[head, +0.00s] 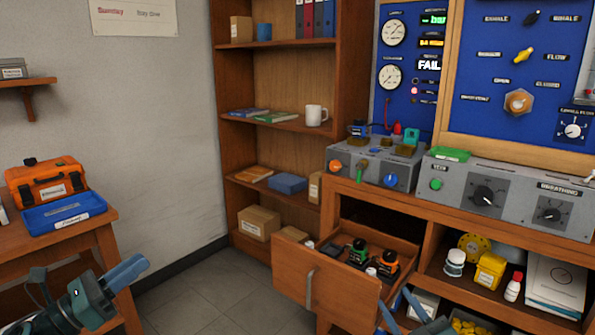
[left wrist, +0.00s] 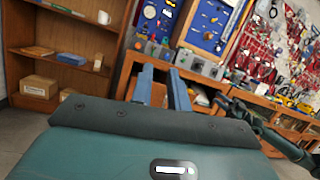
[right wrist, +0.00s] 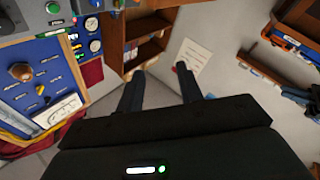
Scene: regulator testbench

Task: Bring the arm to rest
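My left gripper (head: 136,268) is at the lower left of the head view, in the air in front of the wooden side table. In the left wrist view its two blue fingers (left wrist: 160,74) stand apart with nothing between them. My right gripper (head: 402,300) shows only as blue fingertips at the bottom edge of the head view, in front of the workbench. In the right wrist view its dark fingers (right wrist: 160,72) are spread wide and empty. Most of the right arm is hidden below the head view.
An open drawer (head: 325,292) with small items juts from the workbench near my right gripper. The side table (head: 98,222) holds an orange case (head: 47,185) and a blue tray (head: 62,213). A bookshelf (head: 228,110) stands behind. Floor (head: 190,292) between is clear.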

